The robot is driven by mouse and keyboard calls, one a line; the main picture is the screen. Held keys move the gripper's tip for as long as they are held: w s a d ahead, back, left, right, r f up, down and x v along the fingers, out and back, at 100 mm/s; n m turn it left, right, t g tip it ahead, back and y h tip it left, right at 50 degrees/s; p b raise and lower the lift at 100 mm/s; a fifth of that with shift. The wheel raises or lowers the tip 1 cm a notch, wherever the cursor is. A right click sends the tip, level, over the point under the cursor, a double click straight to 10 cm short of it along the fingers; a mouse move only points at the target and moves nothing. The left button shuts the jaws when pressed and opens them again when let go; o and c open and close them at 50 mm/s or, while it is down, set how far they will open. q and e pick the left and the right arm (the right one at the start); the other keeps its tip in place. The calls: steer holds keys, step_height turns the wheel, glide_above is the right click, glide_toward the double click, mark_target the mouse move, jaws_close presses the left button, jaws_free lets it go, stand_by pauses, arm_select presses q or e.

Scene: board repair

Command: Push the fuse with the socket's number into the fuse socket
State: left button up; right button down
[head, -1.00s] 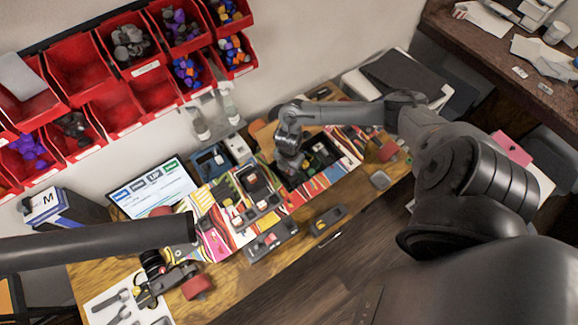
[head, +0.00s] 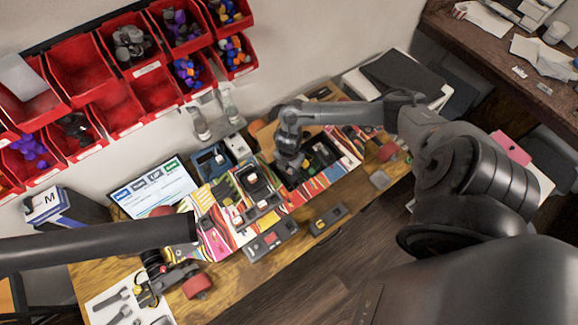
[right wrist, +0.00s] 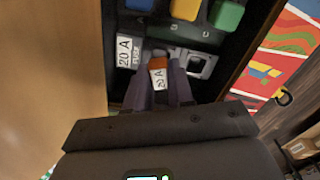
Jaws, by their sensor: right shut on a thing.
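In the right wrist view my right gripper (right wrist: 160,88) is shut on an orange-topped fuse (right wrist: 158,64) with a white "20 A" label. The fuse is over the dark panel of an open box, just right of a white "20 A FUSE" label (right wrist: 126,50). The fingers and fuse hide what lies beneath, so I cannot tell whether the fuse touches the socket. In the head view my right gripper (head: 289,164) is down at the dark box (head: 322,154). My left arm comes in from the left; the jaw state of its gripper (head: 160,284) is unclear.
Blue, green and yellow parts (right wrist: 226,16) sit along the panel's top, with a grey-framed opening (right wrist: 199,65) right of the fuse. A tan wall (right wrist: 50,80) bounds the left. In the head view, a grey device (head: 270,238) lies in front, and red bins (head: 120,110) hang behind.

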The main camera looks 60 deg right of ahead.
steer(key=shift+f, duration=0.1)
stand_by(0.4)
steer(key=shift+f, duration=0.3)
stand_by(0.4)
steer(key=shift+f, duration=0.15)
stand_by(0.6)
steer(key=shift+f, duration=0.2)
stand_by(0.3)
steer(key=shift+f+b, duration=0.3)
steer(key=shift+b, duration=0.1)
stand_by(0.3)
steer(key=c, duration=1.4)
jaws_free()
steer(key=o, duration=0.5)
steer(key=shift+o, duration=0.4)
